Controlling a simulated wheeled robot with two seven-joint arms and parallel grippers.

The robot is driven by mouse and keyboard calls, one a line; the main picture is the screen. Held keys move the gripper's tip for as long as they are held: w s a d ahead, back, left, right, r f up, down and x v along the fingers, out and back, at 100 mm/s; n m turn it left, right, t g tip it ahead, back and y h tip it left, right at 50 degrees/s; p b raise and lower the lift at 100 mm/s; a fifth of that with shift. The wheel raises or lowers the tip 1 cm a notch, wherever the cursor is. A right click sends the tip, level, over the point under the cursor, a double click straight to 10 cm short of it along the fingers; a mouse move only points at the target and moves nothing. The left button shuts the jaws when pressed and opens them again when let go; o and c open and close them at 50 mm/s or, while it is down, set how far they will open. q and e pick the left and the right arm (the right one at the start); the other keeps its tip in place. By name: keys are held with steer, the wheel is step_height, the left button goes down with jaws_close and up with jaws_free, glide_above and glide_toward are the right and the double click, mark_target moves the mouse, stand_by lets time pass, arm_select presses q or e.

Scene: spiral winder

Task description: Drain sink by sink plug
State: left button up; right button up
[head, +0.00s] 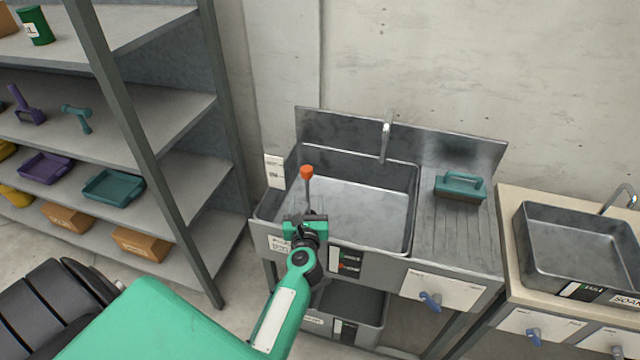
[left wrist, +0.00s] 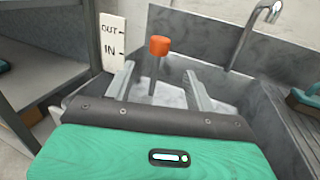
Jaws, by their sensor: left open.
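The sink plug (head: 307,190) is a thin upright rod with an orange knob, standing at the left side of the metal sink (head: 400,178). In the left wrist view the plug's orange knob (left wrist: 159,46) shows above the gap between my fingers. My left gripper (head: 306,213) is at the sink's front left edge, open, pointing at the rod. In the left wrist view the open fingers (left wrist: 158,82) appear on either side of the rod, with no visible contact. The rod's lower end is hidden. I cannot tell whether the basin holds water. My right gripper is out of view.
An IN/OUT label (left wrist: 112,42) stands left of the plug. A faucet (head: 386,140) rises behind the basin. A teal brush-like item (head: 460,187) sits on the ribbed drainboard. A second metal basin (head: 580,245) is at right; shelving (head: 150,130) stands at left.

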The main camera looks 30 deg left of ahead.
mark_target(307, 176)
arm_select(q)
steer(key=p+x, duration=0.1)
steer(key=x, duration=1.2)
steer(key=shift+s, duration=0.1)
